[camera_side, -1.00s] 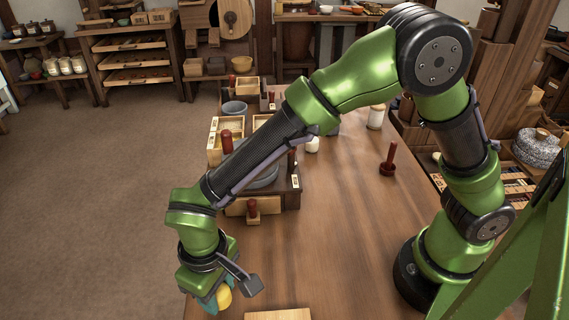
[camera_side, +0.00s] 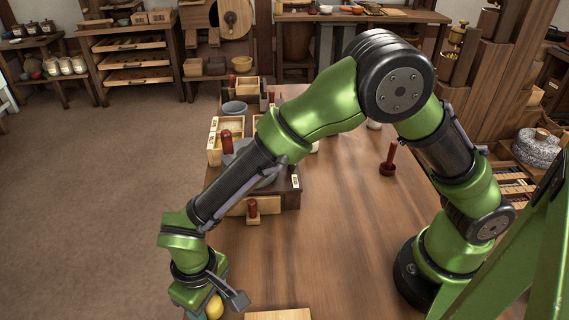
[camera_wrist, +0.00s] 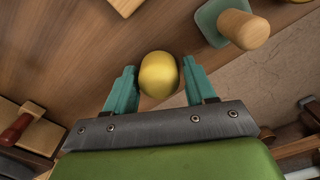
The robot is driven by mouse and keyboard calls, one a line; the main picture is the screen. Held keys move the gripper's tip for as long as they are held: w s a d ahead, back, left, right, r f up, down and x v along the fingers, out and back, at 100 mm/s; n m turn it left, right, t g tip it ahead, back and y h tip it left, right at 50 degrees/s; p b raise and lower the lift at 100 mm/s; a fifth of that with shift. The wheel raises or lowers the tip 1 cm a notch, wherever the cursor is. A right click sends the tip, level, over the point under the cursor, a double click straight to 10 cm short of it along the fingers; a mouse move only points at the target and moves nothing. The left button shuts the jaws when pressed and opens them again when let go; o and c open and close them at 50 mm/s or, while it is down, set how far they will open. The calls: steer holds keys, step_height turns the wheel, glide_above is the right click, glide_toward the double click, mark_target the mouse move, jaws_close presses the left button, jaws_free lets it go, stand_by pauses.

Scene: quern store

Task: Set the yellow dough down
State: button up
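The yellow dough (camera_wrist: 159,76) is a smooth rounded lump between the two teal fingers of my gripper (camera_wrist: 158,80) in the wrist view. The fingers are closed in against its two sides. In the side view the dough (camera_side: 214,308) shows at the lower edge of the picture, beside the green hand and near the table's left edge. My fingertips there are mostly hidden or cut off. I cannot tell whether the dough touches the table.
A wooden knob (camera_wrist: 242,29) on a teal base stands near the table edge. A pale board (camera_side: 278,315) lies right of my gripper. A dark red peg (camera_side: 388,160) stands right; the middle tabletop is clear.

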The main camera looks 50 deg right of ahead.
steer(key=shift+o, duration=0.8)
step_height(320, 180, up, 12)
steer(key=w+d+r+m+t+y, duration=0.1)
steer(key=d+r, duration=0.4)
steer(key=d, duration=0.2)
steer(key=w+d+r+m+t+y, duration=0.1)
steer(key=d+r+m, duration=0.1)
steer(key=d+r, duration=0.35)
steer(key=s+d+m+t, duration=0.2)
steer(key=s+d, duration=0.2)
steer(key=d, duration=0.4)
steer(key=s+d+r+m+t, duration=0.1)
steer(key=s+d+m+t, duration=0.1)
steer(key=d, duration=0.7)
steer(key=shift+s+d+t, duration=0.25)
steer(key=shift+s+t, duration=0.35)
steer(key=shift+s, duration=0.5)
